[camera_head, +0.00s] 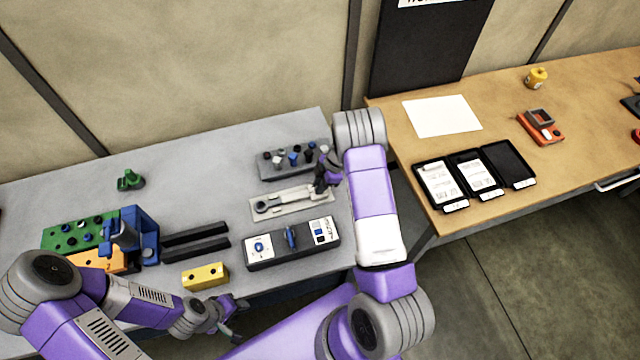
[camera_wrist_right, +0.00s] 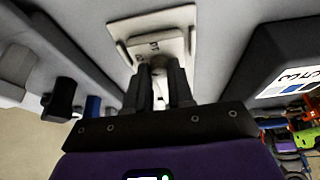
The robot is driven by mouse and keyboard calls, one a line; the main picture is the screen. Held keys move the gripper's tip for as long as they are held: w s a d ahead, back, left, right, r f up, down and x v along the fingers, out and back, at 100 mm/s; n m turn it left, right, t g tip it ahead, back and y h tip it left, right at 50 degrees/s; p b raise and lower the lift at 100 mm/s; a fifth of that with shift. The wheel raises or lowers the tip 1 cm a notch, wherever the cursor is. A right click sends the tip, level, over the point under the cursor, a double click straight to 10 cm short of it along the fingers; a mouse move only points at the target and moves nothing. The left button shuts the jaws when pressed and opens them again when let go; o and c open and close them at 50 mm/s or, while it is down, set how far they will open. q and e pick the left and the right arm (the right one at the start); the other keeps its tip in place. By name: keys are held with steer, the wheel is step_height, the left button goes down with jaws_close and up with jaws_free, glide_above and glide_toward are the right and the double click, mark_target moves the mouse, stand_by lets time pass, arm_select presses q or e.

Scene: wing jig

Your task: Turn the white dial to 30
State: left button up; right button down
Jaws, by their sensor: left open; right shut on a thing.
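A light plate (camera_head: 300,205) lies on the grey bench with a long grey wrench-like tool (camera_head: 280,202) on it. My right gripper (camera_head: 323,184) is at the plate's right end. In the right wrist view, my right gripper (camera_wrist_right: 160,88) is shut on a pale part (camera_wrist_right: 158,62) standing at the light plate (camera_wrist_right: 178,20). I cannot tell if this part is the white dial; its markings are hidden, and no number 30 is readable. My left gripper (camera_head: 232,318) is open and empty by the bench's front edge.
A dark box (camera_head: 268,254) with white panels and a blue knob lies in front of the plate. A grey rack (camera_head: 290,170) of knobs stands behind it. A yellow block (camera_head: 205,276) lies near my left gripper.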

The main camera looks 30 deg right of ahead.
steer(key=shift+w+n+g+p, duration=0.1)
steer(key=shift+n+g+p, duration=0.5)
steer(key=shift+n, duration=0.6)
steer(key=shift+w+n, duration=0.1)
steer(key=shift+n, duration=0.8)
steer(key=n+g, duration=0.1)
steer(key=n, duration=0.2)
steer(key=shift+w+n+g, duration=0.1)
steer(key=shift+n+g, duration=0.2)
steer(key=shift+g, duration=0.1)
steer(key=shift+w+a+n+g+h, duration=0.1)
steer(key=shift+n+g+h, duration=0.4)
steer(key=shift+n, duration=1.3)
steer(key=c, duration=1)
jaws_free()
